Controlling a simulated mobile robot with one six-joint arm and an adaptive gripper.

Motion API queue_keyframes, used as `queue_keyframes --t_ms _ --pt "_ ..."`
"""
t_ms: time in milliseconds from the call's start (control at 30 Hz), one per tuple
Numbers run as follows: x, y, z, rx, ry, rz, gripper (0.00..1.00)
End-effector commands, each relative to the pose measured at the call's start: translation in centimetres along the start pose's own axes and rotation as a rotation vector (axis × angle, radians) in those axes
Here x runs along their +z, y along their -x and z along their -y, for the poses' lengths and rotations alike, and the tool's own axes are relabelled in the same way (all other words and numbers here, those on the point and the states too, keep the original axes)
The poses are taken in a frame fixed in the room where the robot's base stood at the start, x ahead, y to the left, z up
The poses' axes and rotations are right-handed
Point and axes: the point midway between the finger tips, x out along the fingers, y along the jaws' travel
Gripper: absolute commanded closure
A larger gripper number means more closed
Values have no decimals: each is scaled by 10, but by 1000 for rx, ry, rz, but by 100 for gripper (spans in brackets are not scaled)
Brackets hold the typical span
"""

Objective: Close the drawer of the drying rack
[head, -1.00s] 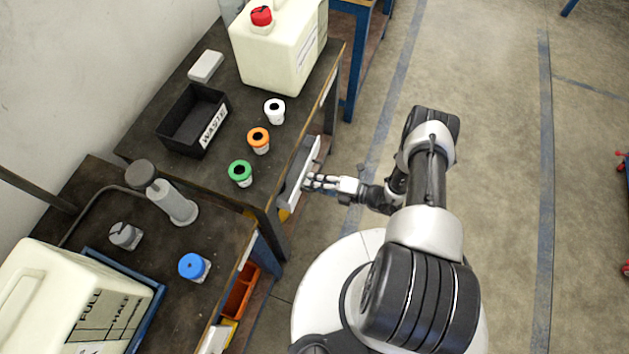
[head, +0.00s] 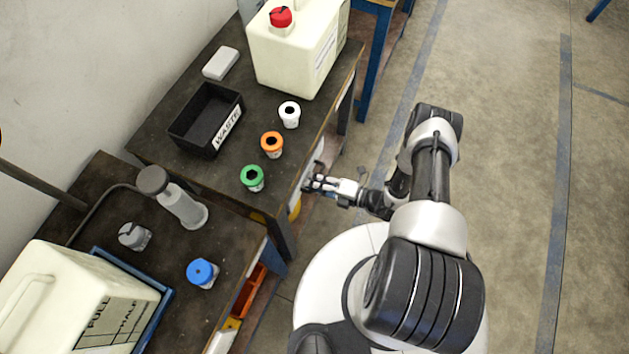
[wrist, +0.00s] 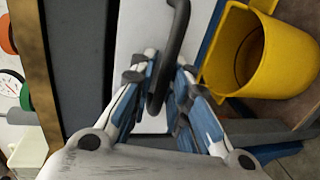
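The white drawer front (wrist: 130,30) with its dark bar handle (wrist: 176,35) fills the middle of the wrist view. In the head view only a small pale part of the drawer (head: 317,152) shows under the bench edge; the bench hides the rest. My gripper (head: 312,184) is at the drawer front beside the bench. In the wrist view my gripper (wrist: 163,72) has its fingers on either side of the handle, with a gap between the fingertips. Whether a finger touches the handle or the front is unclear.
A yellow cup-shaped bin (wrist: 262,55) is close beside my fingers. On the bench top (head: 220,180) stand green, orange and white capped bottles near the edge, a black waste tray (head: 190,125) and a large canister (head: 290,60). The floor right of my arm is clear.

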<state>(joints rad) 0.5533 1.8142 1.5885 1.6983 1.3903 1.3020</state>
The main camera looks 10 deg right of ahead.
Motion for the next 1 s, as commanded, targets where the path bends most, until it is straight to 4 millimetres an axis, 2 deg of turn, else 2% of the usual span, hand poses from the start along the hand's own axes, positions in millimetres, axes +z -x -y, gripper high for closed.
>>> queue_keyframes --t_ms 233,367,467,800,1000 --pt "0 0 0 0 -1 -1 83" --pt "1 9 1 -1 -2 3 83" --pt "2 23 0 -1 -2 5 83" --pt "1 92 1 -1 0 6 83" --pt "0 115 0 0 -1 2 83"
